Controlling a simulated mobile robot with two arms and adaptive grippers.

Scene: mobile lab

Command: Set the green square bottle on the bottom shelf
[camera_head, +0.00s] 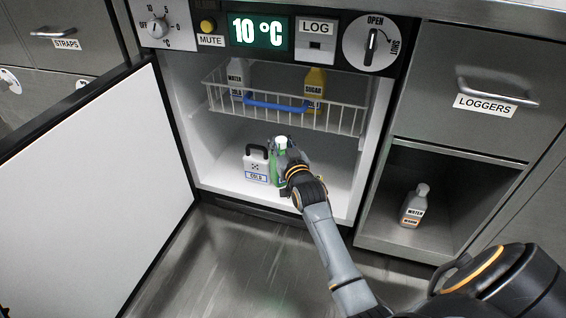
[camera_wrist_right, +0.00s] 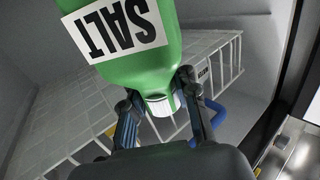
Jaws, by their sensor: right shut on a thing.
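The green square bottle (camera_head: 273,168) with a white cap is inside the open fridge, low over its bottom shelf (camera_head: 222,181). In the right wrist view the green bottle (camera_wrist_right: 135,62) shows a white SALT label. My right gripper (camera_head: 291,168) reaches into the fridge and is shut on the bottle near its neck; its fingers (camera_wrist_right: 162,108) sit on either side of the capped end. The bottle looks about upright. I cannot tell whether its base touches the shelf. My left gripper is not in view.
A white cold pack (camera_head: 257,164) stands just left of the bottle. A wire basket (camera_head: 340,117) above holds a white bottle (camera_head: 238,75) and a yellow bottle (camera_head: 315,88). The open door (camera_head: 95,190) is at left.

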